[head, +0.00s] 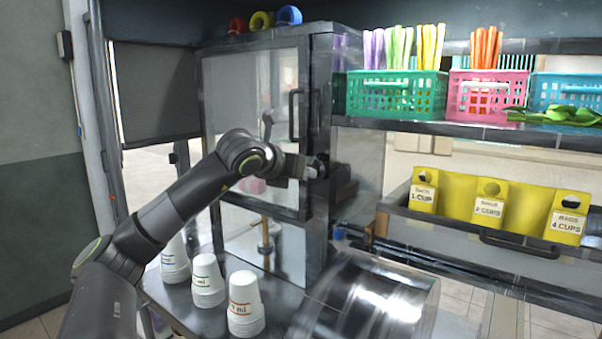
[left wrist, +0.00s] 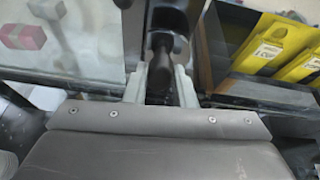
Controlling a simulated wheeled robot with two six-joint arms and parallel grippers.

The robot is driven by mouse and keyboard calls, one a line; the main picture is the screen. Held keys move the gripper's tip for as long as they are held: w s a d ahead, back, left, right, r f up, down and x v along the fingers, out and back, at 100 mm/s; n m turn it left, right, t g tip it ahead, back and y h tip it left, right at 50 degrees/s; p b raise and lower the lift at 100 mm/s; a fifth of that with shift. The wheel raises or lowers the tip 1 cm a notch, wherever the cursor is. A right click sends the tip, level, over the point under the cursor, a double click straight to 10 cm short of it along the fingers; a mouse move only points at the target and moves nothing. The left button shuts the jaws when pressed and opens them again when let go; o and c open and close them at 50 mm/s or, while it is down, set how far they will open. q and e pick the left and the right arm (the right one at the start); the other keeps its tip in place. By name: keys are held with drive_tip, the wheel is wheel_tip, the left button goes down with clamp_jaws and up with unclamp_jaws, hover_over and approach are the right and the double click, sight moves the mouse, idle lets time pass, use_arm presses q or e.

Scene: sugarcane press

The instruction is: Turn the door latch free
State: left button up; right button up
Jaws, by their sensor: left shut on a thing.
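The press cabinet has a glass door (head: 255,90) with a dark vertical handle (head: 292,115); the door looks closed. The dark door latch (head: 321,165) sits on the metal post at the door's right edge, below the handle. My left gripper (head: 308,167) reaches it from the left and is shut on it. In the left wrist view the two light fingers (left wrist: 160,85) stand on either side of the dark latch knob (left wrist: 160,65). The latch's exact angle is hard to tell in the head view because the gripper partly covers it. My right gripper is in neither view.
Stacks of paper cups (head: 245,305) stand on the metal counter at the lower left, below my left arm. A shelf with baskets (head: 395,95) is at the upper right. A drawer with yellow bag holders (head: 470,200) is at the right.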

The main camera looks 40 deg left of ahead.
use_arm(q)
drive_tip(key=shift+f, duration=0.1)
drive_tip(key=o, duration=1)
drive_tip(key=b+v, duration=1.2)
drive_tip(key=v, duration=0.5)
drive_tip(key=shift+s, duration=0.1)
